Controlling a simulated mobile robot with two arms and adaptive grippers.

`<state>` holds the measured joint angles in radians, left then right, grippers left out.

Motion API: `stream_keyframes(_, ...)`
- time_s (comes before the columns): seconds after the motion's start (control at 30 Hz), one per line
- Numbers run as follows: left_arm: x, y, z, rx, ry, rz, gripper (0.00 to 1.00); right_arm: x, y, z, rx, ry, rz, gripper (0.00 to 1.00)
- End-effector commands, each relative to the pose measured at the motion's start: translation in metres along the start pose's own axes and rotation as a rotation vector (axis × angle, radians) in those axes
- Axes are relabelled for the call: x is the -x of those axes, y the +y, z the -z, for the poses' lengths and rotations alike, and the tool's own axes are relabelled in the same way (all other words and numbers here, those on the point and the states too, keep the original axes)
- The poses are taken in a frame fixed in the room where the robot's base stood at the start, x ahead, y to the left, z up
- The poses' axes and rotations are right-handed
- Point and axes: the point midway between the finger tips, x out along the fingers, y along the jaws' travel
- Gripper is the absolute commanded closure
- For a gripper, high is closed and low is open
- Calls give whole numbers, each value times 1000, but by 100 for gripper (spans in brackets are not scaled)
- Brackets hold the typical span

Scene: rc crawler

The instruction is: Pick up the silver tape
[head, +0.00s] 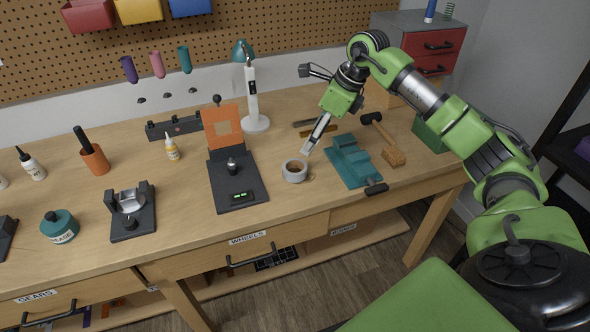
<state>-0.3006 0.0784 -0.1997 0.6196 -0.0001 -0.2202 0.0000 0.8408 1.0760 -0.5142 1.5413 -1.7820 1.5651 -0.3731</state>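The silver tape (294,171) is a grey ring-shaped roll lying flat on the wooden workbench, between the black device with the orange panel and the teal vise. Its centre hole faces up, and nothing is seen holding it. My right gripper (312,137) comes in from the upper right, with a pale slim part pointing down and left. Its tip shows just above and right of the tape, apart from it in the picture. Its finger opening cannot be made out clearly. My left gripper is not in view.
The black device with an orange panel (238,180) stands close left of the tape. A lamp (252,100) stands behind. The bench front by the tape is clear.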

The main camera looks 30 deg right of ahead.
Motion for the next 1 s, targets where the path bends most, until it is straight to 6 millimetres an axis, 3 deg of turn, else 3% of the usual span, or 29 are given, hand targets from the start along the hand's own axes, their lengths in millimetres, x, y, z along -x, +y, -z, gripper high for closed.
stream_keyframes(0.3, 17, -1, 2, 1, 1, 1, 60, -60, 3, -1, 0, 1, -7, 32)
stream_keyframes(0.53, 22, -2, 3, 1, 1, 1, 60, -78, 3, -1, 1, -1, -6, 32)
stream_keyframes(0.73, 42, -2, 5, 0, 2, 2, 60, -104, 4, 1, -1, 1, -9, 32)
stream_keyframes(1.0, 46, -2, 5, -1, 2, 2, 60, -129, 3, 2, 2, -1, -5, 32)
